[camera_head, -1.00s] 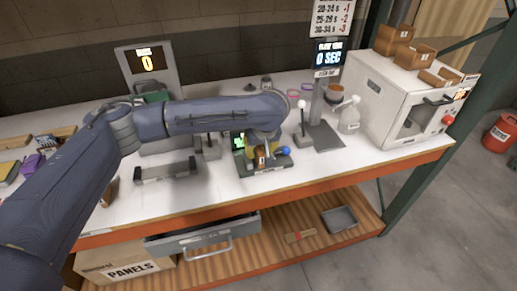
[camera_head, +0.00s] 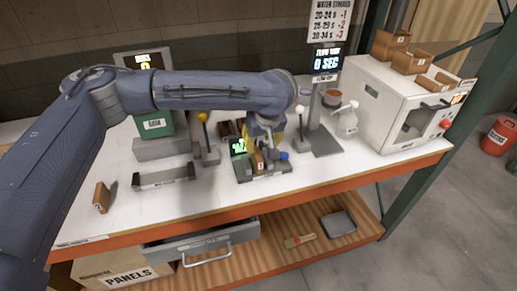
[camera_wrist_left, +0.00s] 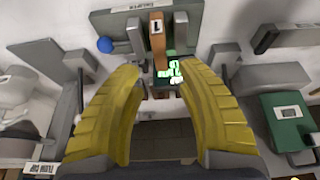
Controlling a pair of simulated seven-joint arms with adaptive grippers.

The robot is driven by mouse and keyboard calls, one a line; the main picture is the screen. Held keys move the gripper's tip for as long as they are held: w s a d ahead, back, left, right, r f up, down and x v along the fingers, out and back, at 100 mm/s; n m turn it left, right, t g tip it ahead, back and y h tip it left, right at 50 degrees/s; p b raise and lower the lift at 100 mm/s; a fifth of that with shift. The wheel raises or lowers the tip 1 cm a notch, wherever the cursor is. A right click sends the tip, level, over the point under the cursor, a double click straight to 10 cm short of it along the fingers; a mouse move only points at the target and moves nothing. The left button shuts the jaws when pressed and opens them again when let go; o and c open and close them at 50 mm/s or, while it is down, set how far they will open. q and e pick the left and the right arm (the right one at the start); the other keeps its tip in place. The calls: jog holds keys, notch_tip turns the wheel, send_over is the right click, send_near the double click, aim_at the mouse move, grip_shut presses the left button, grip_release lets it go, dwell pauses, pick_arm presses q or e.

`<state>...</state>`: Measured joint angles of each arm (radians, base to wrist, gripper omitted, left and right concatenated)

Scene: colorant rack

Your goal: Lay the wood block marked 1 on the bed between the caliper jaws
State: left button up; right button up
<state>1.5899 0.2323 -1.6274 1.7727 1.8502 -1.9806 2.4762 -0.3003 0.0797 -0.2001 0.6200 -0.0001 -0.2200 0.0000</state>
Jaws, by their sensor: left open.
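A wood block (camera_head: 258,161) with a small mark on its pale label sits between the jaws of the grey caliper (camera_head: 272,170). My left gripper (camera_head: 265,141) is just behind and above the block. In the left wrist view its yellow fingers (camera_wrist_left: 160,72) are open, apart, with nothing held between them. My right gripper is not in view.
Another wood block (camera_head: 101,197) stands at the front left of the table. A long grey holder (camera_head: 164,177), a green-fronted device (camera_head: 154,124) and a yellow-knobbed lever (camera_head: 205,140) are left of the caliper. A spray bottle (camera_head: 347,120) and white oven (camera_head: 385,105) stand right.

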pick_arm(q)
jog(key=shift+v, duration=2)
